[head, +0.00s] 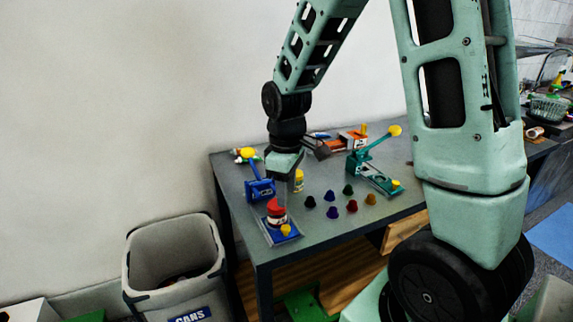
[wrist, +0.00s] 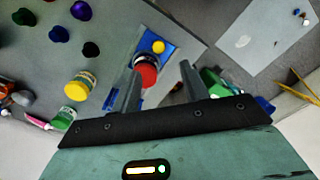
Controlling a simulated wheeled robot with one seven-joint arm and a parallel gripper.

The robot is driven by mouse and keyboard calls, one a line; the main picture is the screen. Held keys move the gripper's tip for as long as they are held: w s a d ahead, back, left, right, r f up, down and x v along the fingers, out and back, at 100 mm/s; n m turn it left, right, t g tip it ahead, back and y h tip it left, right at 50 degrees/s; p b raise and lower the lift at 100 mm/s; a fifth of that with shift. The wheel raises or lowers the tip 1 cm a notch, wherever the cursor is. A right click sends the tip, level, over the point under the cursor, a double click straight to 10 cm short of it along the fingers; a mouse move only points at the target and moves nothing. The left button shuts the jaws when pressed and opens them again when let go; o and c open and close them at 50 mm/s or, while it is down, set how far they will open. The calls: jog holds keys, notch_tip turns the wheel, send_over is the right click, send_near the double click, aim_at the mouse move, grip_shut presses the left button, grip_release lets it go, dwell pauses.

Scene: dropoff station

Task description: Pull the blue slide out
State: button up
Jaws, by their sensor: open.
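The blue slide (head: 272,236) lies at the table's near left corner, in front of a blue lever press (head: 261,190). A yellow knob (head: 286,229) stands on its front end; the slide (wrist: 178,42) and knob (wrist: 158,46) also show in the wrist view. A red-lidded jar (head: 276,207) stands upright on or just behind the slide. My gripper (wrist: 162,70) is open and empty, pointing down, with the jar (wrist: 145,72) showing between its fingers, close to one finger. The knob lies beyond the fingertips. In the head view my arm partly hides the press.
A teal lever press (head: 372,170) stands at the right of the table (head: 315,228). Several coloured pods (head: 331,212) lie mid-table. A yellow-lidded jar (head: 299,180) stands behind my gripper. A grey bin (head: 172,262) stands on the floor at the left.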

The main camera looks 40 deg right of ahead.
notch_tip(320, 180, up, 7)
jog(key=shift+f, duration=0.2)
dwell(0.5)
